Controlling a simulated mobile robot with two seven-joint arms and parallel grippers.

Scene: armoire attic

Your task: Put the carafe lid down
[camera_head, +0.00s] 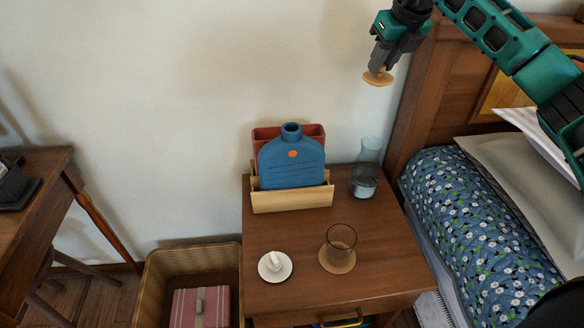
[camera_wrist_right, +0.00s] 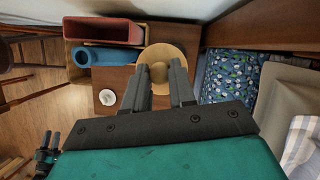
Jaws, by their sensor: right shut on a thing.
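The carafe lid (camera_head: 378,79) is a round, tan, wood-like disc. My right gripper (camera_head: 376,66) is shut on it and holds it high in front of the wall, above the back right of the nightstand (camera_head: 300,232). In the right wrist view the lid (camera_wrist_right: 158,53) shows beyond the fingertips (camera_wrist_right: 163,78). The clear glass carafe (camera_head: 367,168) stands open-topped at the nightstand's back right, with something pale in its bottom. The lid hides it in the right wrist view. My left gripper (camera_wrist_right: 49,140) shows small at the lower left there, its fingers apart.
On the nightstand, a wooden holder (camera_head: 290,199) carries a blue bottle-shaped item (camera_head: 290,165) and a red one behind. A bed (camera_head: 470,220) stands right, a basket (camera_head: 190,255) left.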

